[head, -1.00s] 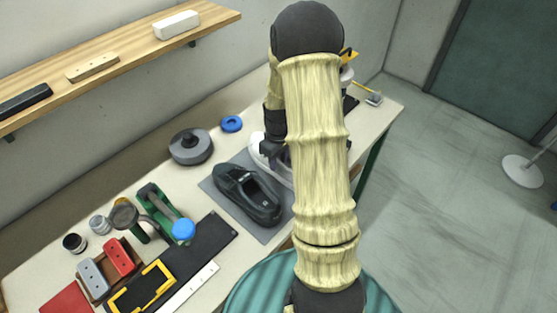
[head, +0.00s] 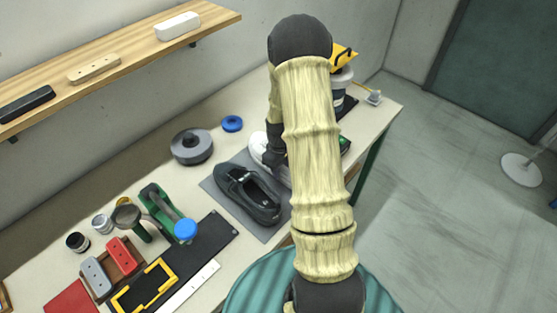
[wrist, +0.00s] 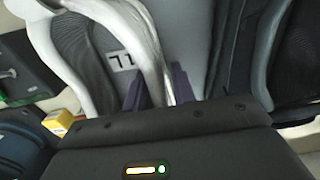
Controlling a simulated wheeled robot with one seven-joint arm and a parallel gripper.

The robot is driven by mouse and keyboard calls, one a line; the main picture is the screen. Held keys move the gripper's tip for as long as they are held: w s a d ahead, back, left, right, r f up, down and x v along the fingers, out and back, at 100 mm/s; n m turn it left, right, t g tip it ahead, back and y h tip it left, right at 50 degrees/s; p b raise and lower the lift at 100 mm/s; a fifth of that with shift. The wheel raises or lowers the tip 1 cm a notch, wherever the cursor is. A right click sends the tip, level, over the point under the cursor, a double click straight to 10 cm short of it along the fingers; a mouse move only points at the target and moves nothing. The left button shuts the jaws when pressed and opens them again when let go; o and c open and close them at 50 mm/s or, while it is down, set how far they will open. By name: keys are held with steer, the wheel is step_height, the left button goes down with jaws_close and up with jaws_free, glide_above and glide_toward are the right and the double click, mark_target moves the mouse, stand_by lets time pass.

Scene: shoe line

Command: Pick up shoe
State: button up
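A light white-and-grey shoe (head: 262,150) lies on the bench at the far end of the grey mat, partly hidden by my arm. In the wrist view its pale collar rim (wrist: 147,35) runs down between the two purple fingers of my gripper (wrist: 160,92), and a number label shows inside it. The fingers stand a little apart, one on each side of the rim; whether they press on it I cannot tell. In the head view my gripper (head: 274,158) is at the shoe, its fingertips hidden. A black shoe (head: 262,205) lies on the grey mat, nearer.
The grey mat (head: 215,192) lies beside a grey round weight (head: 191,147) and a blue ring (head: 232,123). A green press tool (head: 160,205) and small jars stand at the left. A bucket (head: 341,84) stands at the far end. A wooden shelf (head: 130,45) hangs on the wall.

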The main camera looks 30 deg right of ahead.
jaws_close()
steer(key=shift+r, duration=0.1)
steer(key=shift+w+r, duration=0.1)
steer(key=shift+r, duration=0.4)
step_height(320, 180, up, 9)
steer(key=shift+f+b, duration=0.1)
steer(key=shift+b, duration=0.75)
